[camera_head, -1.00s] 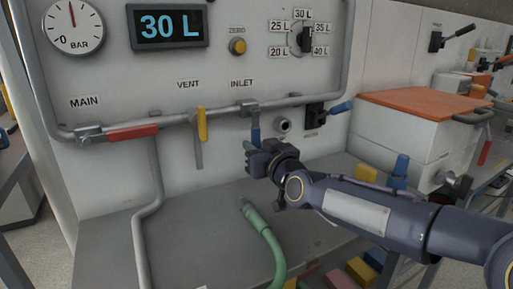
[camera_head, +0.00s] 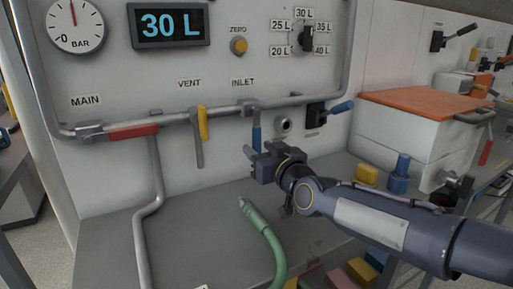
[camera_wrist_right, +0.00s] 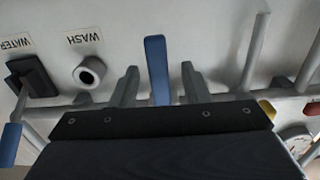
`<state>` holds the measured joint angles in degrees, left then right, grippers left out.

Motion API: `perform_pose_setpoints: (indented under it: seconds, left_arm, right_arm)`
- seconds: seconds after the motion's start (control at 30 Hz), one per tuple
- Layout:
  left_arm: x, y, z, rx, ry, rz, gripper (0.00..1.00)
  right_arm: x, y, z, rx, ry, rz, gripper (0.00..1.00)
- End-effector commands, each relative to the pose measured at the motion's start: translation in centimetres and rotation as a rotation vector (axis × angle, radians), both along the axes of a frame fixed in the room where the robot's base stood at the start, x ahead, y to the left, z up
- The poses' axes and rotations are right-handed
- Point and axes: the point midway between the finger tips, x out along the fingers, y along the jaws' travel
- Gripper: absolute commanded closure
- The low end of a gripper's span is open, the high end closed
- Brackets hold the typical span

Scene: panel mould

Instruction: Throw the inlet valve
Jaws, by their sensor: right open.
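The inlet valve's blue handle (camera_head: 256,137) hangs straight down from the horizontal pipe under the INLET label (camera_head: 243,82). My right gripper (camera_head: 261,151) is just below and in front of it, with its fingers pointing at the panel. In the right wrist view the blue handle (camera_wrist_right: 156,65) shows between the two spread fingers (camera_wrist_right: 159,75), with a gap on each side. The gripper is open and holds nothing. The handle's lower end is close to the fingers in the head view. My left gripper is in neither view.
The yellow vent handle (camera_head: 203,122) hangs left of the inlet, and the red main handle (camera_head: 133,132) lies along the pipe. A blue-tipped lever (camera_head: 340,108) and a round wash port (camera_head: 283,125) are to the right. A green hose (camera_head: 262,232) lies below my gripper.

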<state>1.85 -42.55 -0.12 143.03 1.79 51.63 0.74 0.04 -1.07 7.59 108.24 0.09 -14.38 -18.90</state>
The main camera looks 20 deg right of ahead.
Motion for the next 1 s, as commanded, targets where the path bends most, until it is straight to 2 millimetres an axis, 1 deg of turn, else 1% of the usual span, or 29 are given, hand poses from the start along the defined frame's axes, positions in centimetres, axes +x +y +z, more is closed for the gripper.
perform_pose_setpoints:
  seconds: [0.03,0.1,0.2,0.33,0.47,1.0]
  left_arm:
    - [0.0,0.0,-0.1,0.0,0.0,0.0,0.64]
    - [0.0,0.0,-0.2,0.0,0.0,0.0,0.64]
    - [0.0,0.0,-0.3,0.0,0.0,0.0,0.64]
    - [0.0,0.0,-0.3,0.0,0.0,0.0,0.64]
    - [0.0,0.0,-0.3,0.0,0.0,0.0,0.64]
    - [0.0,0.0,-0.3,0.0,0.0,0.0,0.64]
  right_arm:
    - [-1.0,-0.2,0.0,-0.002,-0.002,-0.001,0.58]
    - [-2.3,-0.3,0.0,-0.001,-0.002,-0.001,0.58]
    - [-3.8,-0.5,0.0,0.0,-0.002,0.001,0.58]
    - [-5.0,-0.7,0.0,0.0,-0.001,0.0,0.58]
    - [-5.3,-0.7,-0.1,0.001,0.002,0.001,0.58]
    - [-5.3,-0.7,-0.1,0.001,0.001,0.001,0.58]
